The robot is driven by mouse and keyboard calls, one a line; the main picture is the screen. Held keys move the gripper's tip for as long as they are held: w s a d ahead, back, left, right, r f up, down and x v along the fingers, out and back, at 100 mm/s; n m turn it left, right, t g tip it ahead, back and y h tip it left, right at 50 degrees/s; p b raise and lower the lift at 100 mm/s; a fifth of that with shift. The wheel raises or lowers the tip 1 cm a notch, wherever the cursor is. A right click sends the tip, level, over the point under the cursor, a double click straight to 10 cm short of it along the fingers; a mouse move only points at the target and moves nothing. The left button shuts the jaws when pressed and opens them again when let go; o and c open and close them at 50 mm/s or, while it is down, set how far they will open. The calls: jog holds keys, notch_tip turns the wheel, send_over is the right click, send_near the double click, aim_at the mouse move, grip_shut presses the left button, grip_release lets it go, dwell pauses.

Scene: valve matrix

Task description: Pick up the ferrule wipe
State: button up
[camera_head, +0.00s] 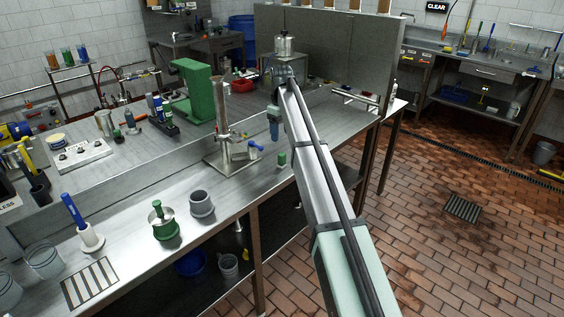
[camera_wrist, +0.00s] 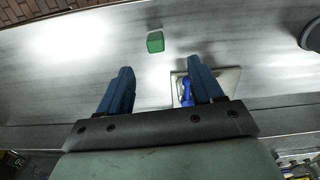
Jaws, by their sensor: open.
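A small green block (camera_head: 281,160), which looks like the ferrule wipe, sits on the steel bench near its front edge, just left of my arm in the head view. It also shows in the wrist view (camera_wrist: 155,42), upper middle, beyond my fingertips and roughly between their lines. My gripper (camera_wrist: 164,78) has its two blue fingers spread wide with nothing between them. In the head view my gripper (camera_head: 274,129) hangs above the bench, behind the block. The block is apart from both fingers.
A metal stand (camera_head: 226,152) with a tall column is left of the block. A blue-and-white piece (camera_head: 255,149) lies by its base, partly hidden behind my right finger in the wrist view. A grey cup (camera_head: 201,204) and green-based item (camera_head: 163,222) stand further left. Bench around the block is clear.

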aim_at(282, 154)
notch_tip(282, 154, down, 8)
jog(key=shift+f, duration=0.1)
jog(key=shift+w+f, duration=0.15)
jog(key=shift+f, duration=0.75)
jog(key=shift+w+f, duration=0.2)
jog(key=shift+f, duration=0.75)
jog(key=shift+w+f, duration=0.15)
jog(key=shift+f, duration=0.75)
jog(key=c, duration=1.1)
